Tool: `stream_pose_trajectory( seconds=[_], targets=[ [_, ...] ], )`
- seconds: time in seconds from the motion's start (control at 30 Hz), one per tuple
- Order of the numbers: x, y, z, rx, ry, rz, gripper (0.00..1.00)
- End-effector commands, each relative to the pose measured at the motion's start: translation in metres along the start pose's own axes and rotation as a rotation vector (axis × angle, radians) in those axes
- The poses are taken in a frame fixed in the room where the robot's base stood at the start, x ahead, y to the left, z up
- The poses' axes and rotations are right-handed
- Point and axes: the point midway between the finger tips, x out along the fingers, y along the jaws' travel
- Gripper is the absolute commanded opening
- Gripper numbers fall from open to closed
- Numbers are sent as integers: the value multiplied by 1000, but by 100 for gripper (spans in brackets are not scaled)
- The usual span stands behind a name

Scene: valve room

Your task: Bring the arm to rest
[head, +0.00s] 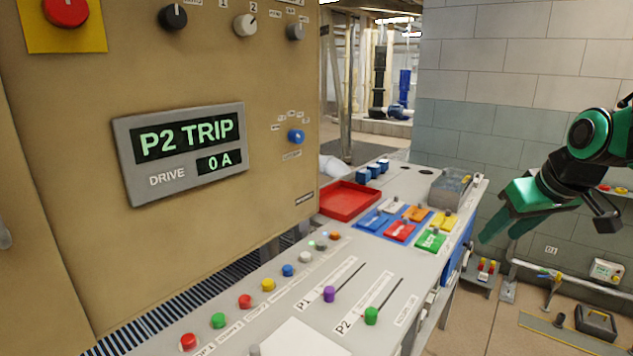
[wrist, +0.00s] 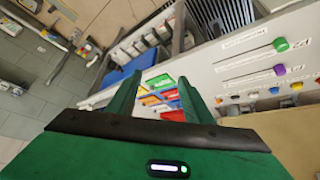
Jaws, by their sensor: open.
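My gripper (head: 503,228) is at the right in the head view, green with a black wrist, held in the air to the right of the console (head: 290,305). It is apart from everything around it. In the wrist view my gripper (wrist: 165,98) shows two green fingers spread apart, with nothing between them but the distant console top and its coloured trays. The arm comes in from the right edge of the head view; most of it is out of frame.
The console carries purple (head: 329,294) and green (head: 371,316) sliders, several coloured buttons, a red tray (head: 350,200) and small coloured trays (head: 400,230). A tan panel (head: 220,60) with a display reading "P2 TRIP" and "0 A" stands left. A tiled wall (head: 480,130) stands behind my gripper.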

Motion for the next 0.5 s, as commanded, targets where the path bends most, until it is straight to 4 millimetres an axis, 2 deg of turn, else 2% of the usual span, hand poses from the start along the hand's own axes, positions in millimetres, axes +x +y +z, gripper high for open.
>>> stream_pose_trajectory(
  seconds=[0.03,0.1,0.3,0.4,0.5],
  targets=[
    [2,6,32,70,-60,14,46],
    [2,14,77,176,-148,37,46],
    [-5,18,198,463,-379,96,46],
    [-11,14,241,570,-466,119,46],
    [-16,9,268,640,-522,133,46]
  ],
)
